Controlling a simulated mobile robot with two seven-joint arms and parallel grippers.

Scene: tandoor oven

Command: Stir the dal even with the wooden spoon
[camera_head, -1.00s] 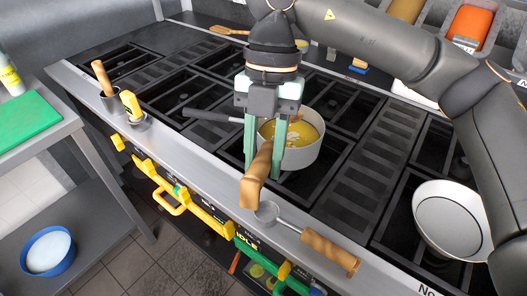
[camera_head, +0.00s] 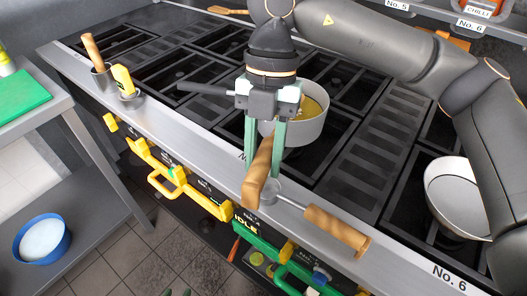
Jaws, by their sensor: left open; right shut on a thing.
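The pot (camera_head: 310,128) holds yellow dal (camera_head: 313,107) with paler streaks; part of the dal is hidden behind my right gripper. My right gripper (camera_head: 264,176) points down at the pot's near left side, its green fingers shut on the wooden spoon (camera_head: 257,176). The spoon's thick handle end slants toward the stove's front edge. Its other end is hidden behind the gripper, so I cannot tell whether it is in the dal. Two dark green tips of my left gripper (camera_head: 178,293) show at the bottom edge, open and low in front of the stove.
A ladle with a wooden handle (camera_head: 338,229) lies on the front ledge, close to the spoon. An empty white pan (camera_head: 455,190) sits at the right. Holders with a wooden handle (camera_head: 92,52) and a yellow bottle (camera_head: 123,80) stand left. Yellow rails (camera_head: 190,192) run along the front.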

